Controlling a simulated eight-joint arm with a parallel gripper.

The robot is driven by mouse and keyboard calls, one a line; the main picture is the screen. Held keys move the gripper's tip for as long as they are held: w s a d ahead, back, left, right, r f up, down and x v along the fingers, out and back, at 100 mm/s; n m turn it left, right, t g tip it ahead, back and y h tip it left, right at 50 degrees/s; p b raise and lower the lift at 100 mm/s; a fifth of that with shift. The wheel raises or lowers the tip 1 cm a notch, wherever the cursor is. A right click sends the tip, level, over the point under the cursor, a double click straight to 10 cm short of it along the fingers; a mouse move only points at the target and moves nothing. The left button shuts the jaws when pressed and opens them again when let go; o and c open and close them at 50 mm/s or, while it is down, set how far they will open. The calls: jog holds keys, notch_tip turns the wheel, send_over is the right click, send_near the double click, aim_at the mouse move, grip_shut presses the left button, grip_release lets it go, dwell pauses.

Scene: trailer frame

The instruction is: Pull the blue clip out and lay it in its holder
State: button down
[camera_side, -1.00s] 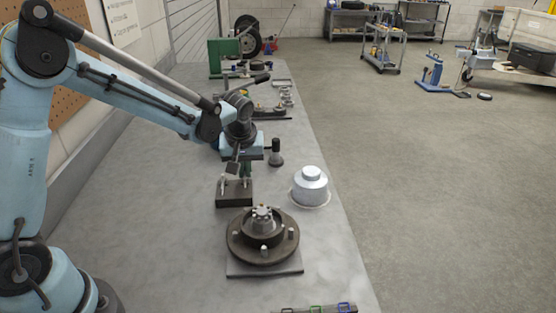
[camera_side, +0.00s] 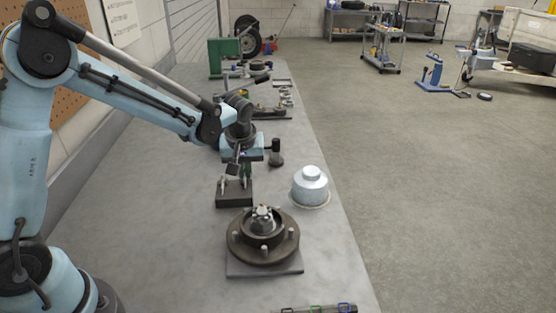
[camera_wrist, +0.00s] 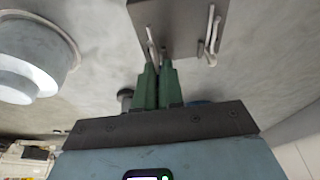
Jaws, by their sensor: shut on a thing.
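My gripper (camera_side: 246,178) has green fingers, which also show in the wrist view (camera_wrist: 157,72). It is pointed down over a dark block (camera_side: 234,199) with slim metal tools standing in it. The fingers are close together on a slim grey metal tool (camera_wrist: 152,46), beside the block in the wrist view. A brown wheel hub (camera_side: 240,250) with several studs sits in front of the block. Whether a clip sits in the hub is too small to tell.
A silver cap (camera_side: 310,186) stands right of the block and also shows in the wrist view (camera_wrist: 28,60). A dark knobbed tool (camera_side: 276,153) stands behind the gripper. The bench left of the hub is clear.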

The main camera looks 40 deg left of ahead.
jog(key=shift+a+f, duration=0.1)
jog(key=shift+f, duration=1.55)
dwell(2.0)
jog(key=c, duration=1.5)
grip_release()
jog(key=shift+c, duration=0.7)
jog(key=shift+o, duration=0.6)
jog(key=shift+r, duration=1.4)
jog(key=o, duration=0.3)
jog(key=shift+r, duration=0.25)
jog(key=shift+o, duration=0.2)
jog(key=shift+r, duration=1.85)
